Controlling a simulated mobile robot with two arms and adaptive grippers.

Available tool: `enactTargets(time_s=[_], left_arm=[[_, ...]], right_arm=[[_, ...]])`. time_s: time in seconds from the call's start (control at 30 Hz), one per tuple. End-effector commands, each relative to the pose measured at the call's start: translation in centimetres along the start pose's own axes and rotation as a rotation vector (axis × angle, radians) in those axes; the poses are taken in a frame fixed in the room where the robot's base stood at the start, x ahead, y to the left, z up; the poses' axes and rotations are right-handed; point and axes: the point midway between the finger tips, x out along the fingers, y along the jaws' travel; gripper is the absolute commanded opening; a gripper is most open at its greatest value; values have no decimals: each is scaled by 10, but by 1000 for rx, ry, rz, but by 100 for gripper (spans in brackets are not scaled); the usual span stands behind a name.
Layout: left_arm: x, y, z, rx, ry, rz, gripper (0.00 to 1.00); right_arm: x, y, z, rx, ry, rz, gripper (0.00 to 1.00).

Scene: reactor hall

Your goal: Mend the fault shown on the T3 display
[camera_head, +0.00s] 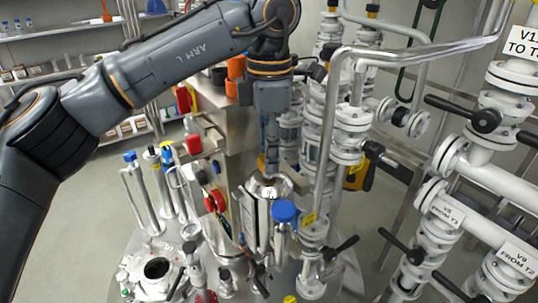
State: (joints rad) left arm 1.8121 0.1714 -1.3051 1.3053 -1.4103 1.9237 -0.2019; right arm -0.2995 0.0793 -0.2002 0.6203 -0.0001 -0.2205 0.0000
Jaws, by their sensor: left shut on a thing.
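My left arm comes in from the left and its gripper (271,160) points straight down over the reactor top. It is shut at a shiny metal fitting (268,188) on top of an upright metal part. The fingers hide much of what they hold, and its exact shape is unclear. A blue cap (285,211) is just right of and below the fitting. The T3 display cannot be made out in this view. White valve signs show at the right, among them V8 from T3 (447,211) and V9 from T2 (517,259). My right gripper is not in view.
White flanged pipes with black valve handles (486,120) crowd the right side. An open round port (157,268) is on the vessel lid at lower left. Metal tubes with a blue cap (130,157) stand behind it. Shelves (60,77) are at the back left. Clear floor shows at left.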

Motion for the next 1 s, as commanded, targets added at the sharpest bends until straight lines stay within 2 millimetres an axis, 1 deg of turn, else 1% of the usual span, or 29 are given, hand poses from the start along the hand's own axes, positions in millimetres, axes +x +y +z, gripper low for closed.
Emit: enactTargets(time_s=[0.1, 0.6, 0.8, 1.0], left_arm=[[2, 0, 0, -113, 1, 1, 3], [1, 0, 0, -553, 1, 0, 3], [1, 0, 0, -670, 1, 0, 3], [0, 0, 0, -740, 1, 1, 3]], right_arm=[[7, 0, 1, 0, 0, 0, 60], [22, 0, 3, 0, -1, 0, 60], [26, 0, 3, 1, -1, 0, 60], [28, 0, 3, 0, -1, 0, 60]])
